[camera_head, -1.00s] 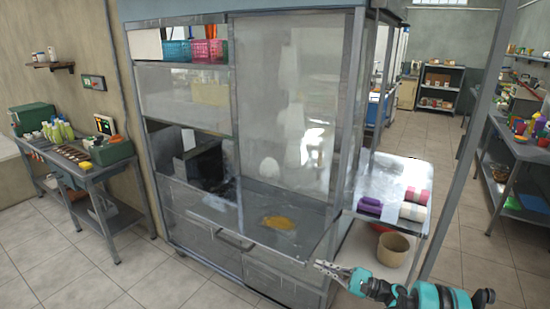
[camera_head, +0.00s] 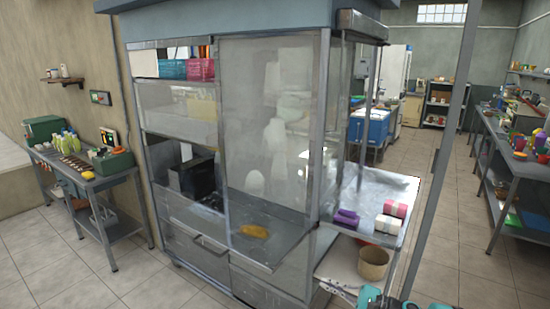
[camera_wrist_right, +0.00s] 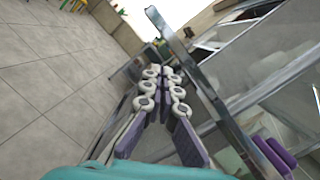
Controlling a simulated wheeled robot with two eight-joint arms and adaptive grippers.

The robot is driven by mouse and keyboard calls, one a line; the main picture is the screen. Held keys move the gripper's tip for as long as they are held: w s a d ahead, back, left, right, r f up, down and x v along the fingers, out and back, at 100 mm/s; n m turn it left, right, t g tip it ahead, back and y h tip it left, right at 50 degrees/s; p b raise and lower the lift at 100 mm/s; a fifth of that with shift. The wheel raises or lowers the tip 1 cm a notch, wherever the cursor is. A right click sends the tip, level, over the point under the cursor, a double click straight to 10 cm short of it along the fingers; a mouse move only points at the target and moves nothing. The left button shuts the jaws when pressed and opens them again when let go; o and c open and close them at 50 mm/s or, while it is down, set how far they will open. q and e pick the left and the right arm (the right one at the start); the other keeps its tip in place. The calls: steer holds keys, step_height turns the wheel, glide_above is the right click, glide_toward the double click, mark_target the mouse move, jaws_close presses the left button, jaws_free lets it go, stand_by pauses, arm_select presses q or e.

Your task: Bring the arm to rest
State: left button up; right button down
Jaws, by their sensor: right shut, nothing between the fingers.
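My right gripper (camera_head: 336,287) shows at the bottom edge of the head view, in front of the press cabinet's right side. Its grey fingers point left, and my teal wrist is mostly cut off by the frame. In the right wrist view the gripper (camera_wrist_right: 161,72) has its two linked fingers together at the tips, with nothing held. My left gripper is in neither view.
The sugarcane press cabinet (camera_head: 270,110) stands in the middle, with a yellow piece (camera_head: 253,231) on its counter. A side shelf (camera_head: 375,185) holds purple and red-white bundles; a brown basket (camera_head: 373,262) sits below. A metal post (camera_head: 447,140) rises at the right. Floor is open at left and right.

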steer(key=s+a+r+n+g+h, duration=0.1)
steer(key=s+a+r+n+h, duration=0.25)
steer(key=s, duration=0.25)
steer(key=s+a+r+n+g+h, duration=0.1)
steer(key=s+a+r+n+h, duration=0.15)
steer(key=s+h, duration=0.25)
steer(key=s+d+f+n+h, duration=0.1)
steer(key=s+d+n+h, duration=0.2)
steer(key=s, duration=0.6)
steer(key=s+d+f+n+t+h, duration=0.1)
steer(key=s+d+n+h, duration=0.3)
steer(key=s, duration=0.6)
steer(key=shift+s+d+f+n+h, duration=0.15)
steer(key=shift+s+d+n+h, duration=0.1)
steer(key=shift+n+h, duration=0.8)
